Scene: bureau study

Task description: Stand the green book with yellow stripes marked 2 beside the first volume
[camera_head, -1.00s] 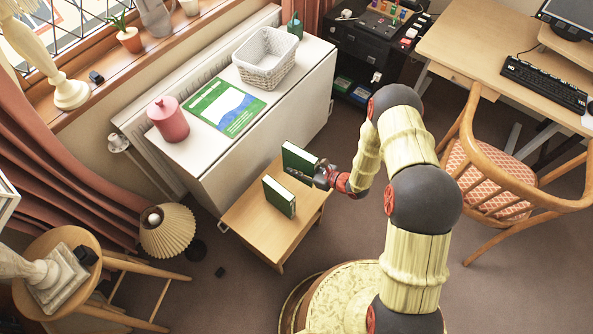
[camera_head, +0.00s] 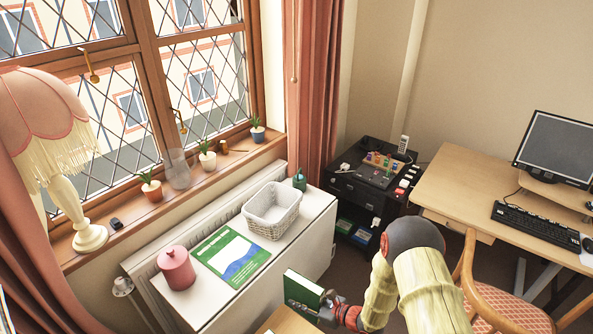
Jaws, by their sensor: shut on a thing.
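My gripper (camera_head: 329,302) is shut on a green book (camera_head: 303,289) near the bottom of the head view. It holds the book upright by its right side, seemingly a little above the small wooden table (camera_head: 290,323). Pale page edges show along the book's top. No stripes or number can be read on it. The other green book on the table is almost wholly below the picture's lower edge; only a trace of its top may show.
A white cabinet (camera_head: 315,222) behind the table bears a pink canister (camera_head: 177,268), a green-and-white booklet (camera_head: 231,256) and a grey basket (camera_head: 272,212). A wooden chair (camera_head: 500,315) and desk (camera_head: 445,188) stand at the right.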

